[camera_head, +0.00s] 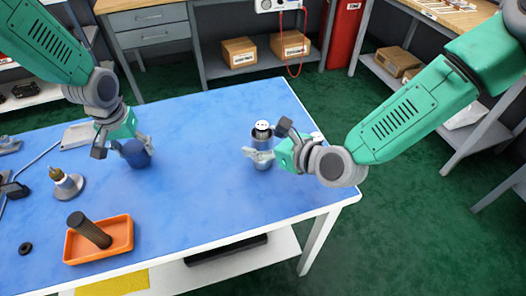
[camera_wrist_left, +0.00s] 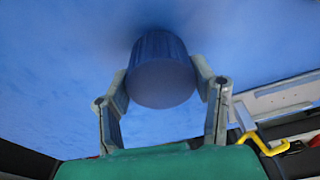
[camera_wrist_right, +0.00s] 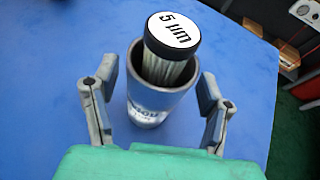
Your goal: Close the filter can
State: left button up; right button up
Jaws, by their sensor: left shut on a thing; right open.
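The filter can (camera_head: 262,151) is a metal cylinder standing on the blue table at its right part. In the right wrist view the can (camera_wrist_right: 155,105) has a pleated filter (camera_wrist_right: 170,50) in its mouth, with a white top marked "5 µm", sticking up above the rim. My right gripper (camera_wrist_right: 153,95) is open, its fingers on either side of the can and apart from it. A dark blue cup-shaped lid (camera_head: 136,154) is at the table's left part. My left gripper (camera_wrist_left: 163,85) is shut on this blue lid (camera_wrist_left: 160,75), at or just above the table top.
An orange tray (camera_head: 128,245) holds a dark cylindrical filter (camera_head: 90,230) at the front left. A brass fitting on a grey base (camera_head: 67,184) and a small black ring (camera_head: 25,248) are on the left. The middle of the blue table (camera_head: 210,190) is clear.

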pick_arm(q)
jog(key=shift+a, duration=0.15)
pick_arm(e)
jog(key=shift+a, duration=0.1)
pick_arm(q)
jog(key=shift+a, duration=0.15)
pick_arm(e)
jog(key=shift+a, duration=0.15)
jog(key=c, duration=1.5)
jog(key=shift+r, duration=0.25)
pick_arm(q)
jog(key=shift+r+p, duration=0.35)
pick_arm(e)
notch_tip(320, 180, up, 10)
jog(key=shift+f, duration=0.15)
jog(key=o, duration=0.6)
grip_shut()
